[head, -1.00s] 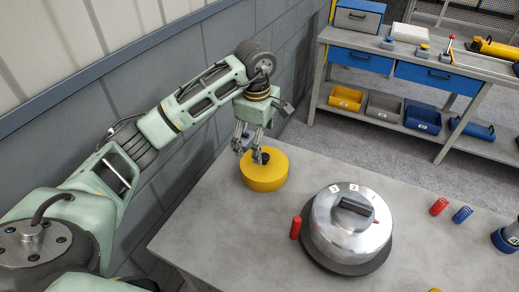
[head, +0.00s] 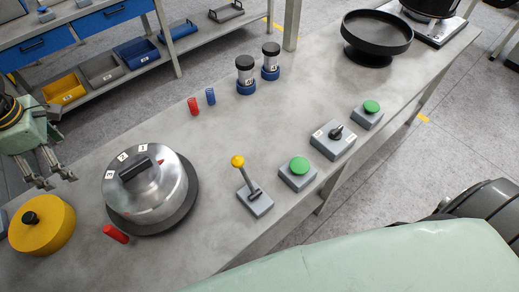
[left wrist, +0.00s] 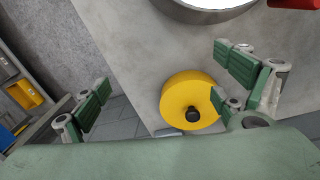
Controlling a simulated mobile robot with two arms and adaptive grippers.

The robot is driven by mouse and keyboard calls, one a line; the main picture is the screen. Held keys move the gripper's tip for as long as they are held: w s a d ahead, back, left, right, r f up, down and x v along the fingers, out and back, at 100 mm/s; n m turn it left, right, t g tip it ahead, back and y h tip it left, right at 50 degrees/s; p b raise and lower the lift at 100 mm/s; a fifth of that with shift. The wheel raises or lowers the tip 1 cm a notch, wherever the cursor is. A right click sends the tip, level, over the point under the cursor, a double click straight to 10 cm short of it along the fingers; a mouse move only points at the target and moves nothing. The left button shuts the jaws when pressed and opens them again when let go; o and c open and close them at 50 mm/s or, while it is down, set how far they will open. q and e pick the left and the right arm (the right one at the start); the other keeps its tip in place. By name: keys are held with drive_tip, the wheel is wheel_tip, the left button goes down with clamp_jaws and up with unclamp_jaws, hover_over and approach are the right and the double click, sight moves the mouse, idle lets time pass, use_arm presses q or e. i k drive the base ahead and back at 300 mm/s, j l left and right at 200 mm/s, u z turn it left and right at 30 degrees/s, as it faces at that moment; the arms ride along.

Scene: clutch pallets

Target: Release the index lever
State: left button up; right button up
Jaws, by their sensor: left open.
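A lever with a yellow ball knob (head: 238,161) stands on a small grey base (head: 255,199) near the table's front edge. Its shaft leans toward the upper left, and nothing touches it. I take it to be the index lever; no label on it is readable. My left gripper (head: 47,177) is open and empty at the far left, above and behind a yellow round block with a black knob (head: 42,229), well away from the lever. In the left wrist view, the open fingers (left wrist: 163,75) have the yellow block (left wrist: 182,93) beyond them. My right gripper is not in view.
Right of the lever are a green button (head: 299,166), a switch box (head: 333,140) and another green button (head: 371,107). Bare table lies behind the lever.

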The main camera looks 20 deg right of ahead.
sight(238, 161)
drive_tip(key=z, duration=0.45)
drive_tip(key=k+l, duration=0.5)
drive_tip(key=k, duration=0.15)
drive_tip(key=k+l, duration=0.55)
drive_tip(key=k, duration=0.15)
